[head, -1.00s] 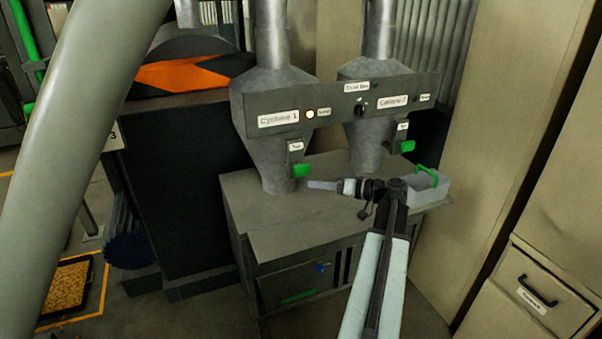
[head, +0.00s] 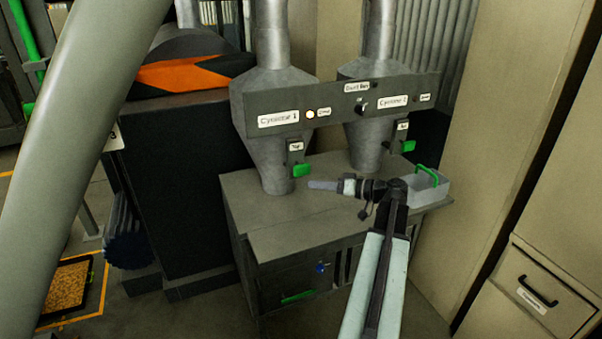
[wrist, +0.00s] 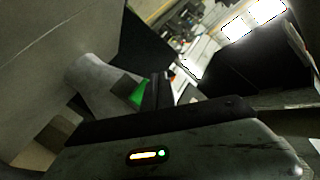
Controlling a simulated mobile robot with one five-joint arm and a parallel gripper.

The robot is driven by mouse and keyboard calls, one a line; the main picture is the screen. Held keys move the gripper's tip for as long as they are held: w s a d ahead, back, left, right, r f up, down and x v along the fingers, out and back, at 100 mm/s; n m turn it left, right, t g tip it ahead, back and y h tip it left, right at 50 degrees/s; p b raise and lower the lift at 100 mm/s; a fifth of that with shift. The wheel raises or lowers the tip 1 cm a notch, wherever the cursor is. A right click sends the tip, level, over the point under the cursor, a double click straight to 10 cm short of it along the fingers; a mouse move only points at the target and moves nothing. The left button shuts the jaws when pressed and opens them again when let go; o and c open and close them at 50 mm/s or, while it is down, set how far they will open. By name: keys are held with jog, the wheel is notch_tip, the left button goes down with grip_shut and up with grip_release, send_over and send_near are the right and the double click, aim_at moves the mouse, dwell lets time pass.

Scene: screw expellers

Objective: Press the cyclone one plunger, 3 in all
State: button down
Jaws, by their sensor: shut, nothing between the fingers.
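The cyclone one hopper (head: 268,110) is a grey metal cone at the left of the bench, labelled "Cyclone 1". Its green plunger (head: 301,171) sits low on its right side under a small label. A round lamp (head: 310,114) beside the label is lit white. My gripper (head: 312,184) is shut and empty, just below and slightly right of the green plunger, pointing left; whether it touches is hard to tell. In the wrist view a green piece (wrist: 138,95), likely the plunger, shows close beside the dark finger (wrist: 160,92).
The cyclone two hopper (head: 369,140) stands to the right with its own green plunger (head: 408,146). A grey bin with a green handle (head: 430,190) sits at the bench's right end. The bench top (head: 250,205) is otherwise clear. A tall beige cabinet (head: 510,110) stands right.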

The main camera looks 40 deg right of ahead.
jog(key=shift+a, duration=0.1)
jog(key=w+a+f+n+g, duration=0.1)
jog(key=w+a+f+g, duration=0.3)
jog(key=a, duration=0.7)
jog(key=w+a+f+g, duration=0.2)
jog(key=a+f+g, duration=0.2)
jog(key=a+f, duration=0.55)
jog(key=w+a+f+n+g, duration=0.1)
jog(key=w+a+f+g, duration=0.25)
jog(key=a, duration=1.05)
jog(key=s+a+f+g+h, duration=0.1)
jog(key=s+a+h, duration=0.1)
jog(key=a, duration=0.4)
jog(key=s+a+f+g+h, duration=0.2)
jog(key=s+a+h, duration=0.1)
jog(key=a, duration=0.3)
jog(key=shift+a+f+n+h, duration=0.2)
jog(key=shift+a+n+h, duration=0.2)
jog(key=shift+h, duration=0.3)
jog(key=shift+g, duration=0.25)
